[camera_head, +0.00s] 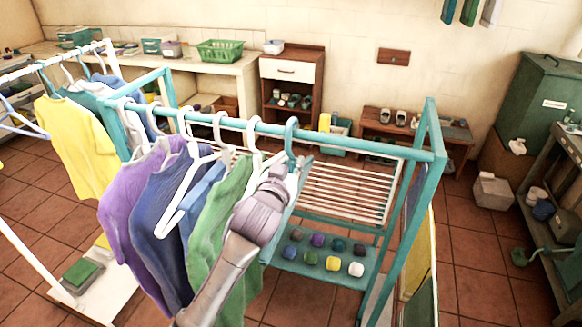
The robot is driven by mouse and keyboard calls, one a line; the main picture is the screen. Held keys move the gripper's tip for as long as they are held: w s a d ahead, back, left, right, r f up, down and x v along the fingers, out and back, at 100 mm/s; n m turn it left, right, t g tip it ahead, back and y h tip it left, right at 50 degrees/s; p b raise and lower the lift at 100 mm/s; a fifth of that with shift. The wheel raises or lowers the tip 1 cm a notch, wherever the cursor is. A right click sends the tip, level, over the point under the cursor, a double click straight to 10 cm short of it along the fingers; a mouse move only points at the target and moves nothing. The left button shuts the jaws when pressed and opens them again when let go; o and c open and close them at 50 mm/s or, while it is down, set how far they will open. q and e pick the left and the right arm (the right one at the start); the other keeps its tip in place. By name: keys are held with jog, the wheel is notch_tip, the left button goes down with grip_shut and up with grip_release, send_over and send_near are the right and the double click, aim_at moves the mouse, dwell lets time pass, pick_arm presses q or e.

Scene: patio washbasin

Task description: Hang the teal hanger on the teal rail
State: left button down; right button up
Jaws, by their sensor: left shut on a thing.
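The teal rail (350,143) is the top bar of a teal rack and runs from the upper left to the right. The teal hanger (291,127) has its hook at the rail, right of the white hangers. The hook's curve shows above the bar; I cannot tell whether it bears on it. My left gripper (276,183) is shut on the teal hanger just below the hook, and its arm comes up from the bottom. The gripper hides much of the hanger's body. My right gripper is not in view.
White hangers (219,122) with purple, navy and green garments crowd the rail to the left. The rail's right stretch is bare up to the teal end frame (428,150). A teal shelf (345,276) below holds several coloured balls. A white rack with a yellow shirt (82,140) stands left.

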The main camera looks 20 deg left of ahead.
pick_arm(q)
jog(key=shift+w, duration=1.5)
jog(key=shift+f, duration=0.15)
jog(key=shift+f+b, duration=0.95)
jog(key=shift+f, duration=0.2)
jog(key=c, duration=1.1)
grip_release()
jog(key=shift+s, duration=0.1)
